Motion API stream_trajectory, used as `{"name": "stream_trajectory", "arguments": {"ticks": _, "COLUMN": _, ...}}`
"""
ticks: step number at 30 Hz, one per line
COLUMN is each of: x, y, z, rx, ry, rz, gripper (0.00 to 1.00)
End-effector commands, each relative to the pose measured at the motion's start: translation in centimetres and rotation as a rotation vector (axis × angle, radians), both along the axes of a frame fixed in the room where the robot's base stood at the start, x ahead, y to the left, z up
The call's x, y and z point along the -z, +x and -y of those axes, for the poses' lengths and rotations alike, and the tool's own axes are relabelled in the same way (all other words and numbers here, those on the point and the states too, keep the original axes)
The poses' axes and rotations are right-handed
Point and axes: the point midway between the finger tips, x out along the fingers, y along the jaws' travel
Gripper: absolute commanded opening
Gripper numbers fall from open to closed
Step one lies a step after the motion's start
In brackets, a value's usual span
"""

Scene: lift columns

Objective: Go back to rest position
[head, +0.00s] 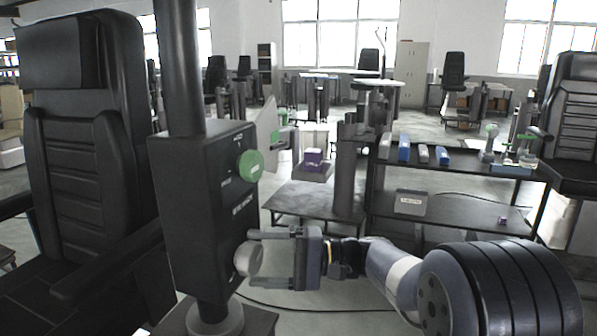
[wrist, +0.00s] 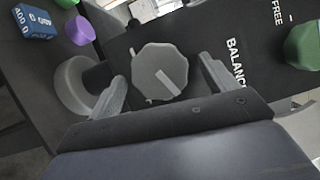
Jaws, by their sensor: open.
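My gripper (head: 262,259) is open in front of the black control box (head: 212,205) on the lift column. Its two fingers sit above and below a grey knob (head: 248,259) in the head view. In the wrist view the grey faceted knob (wrist: 160,72) lies between the fingertips, with a gap visible on each side. Its pale pointer bar runs diagonally. A green knob (head: 250,165) sits higher on the same box face and also shows at the right of the wrist view (wrist: 303,45). White lettering, including "BALANCE", marks the box.
A black chair (head: 85,150) stands at the left. A dark shelf (head: 460,168) with blue and grey boxes stands behind my arm at the right. A purple block (head: 314,157) sits beyond the column. Open floor shows around the shelf.

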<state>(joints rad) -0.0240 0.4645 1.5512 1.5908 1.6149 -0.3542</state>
Motion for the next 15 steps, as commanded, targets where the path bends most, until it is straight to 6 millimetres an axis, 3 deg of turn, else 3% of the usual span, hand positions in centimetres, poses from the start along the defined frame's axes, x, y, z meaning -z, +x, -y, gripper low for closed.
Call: {"name": "stream_trajectory", "arguments": {"ticks": 15, "x": -0.52, "y": -0.26, "z": -0.08, "rx": 0.000, "ry": -0.242, "rz": 0.700, "gripper": 0.80}}
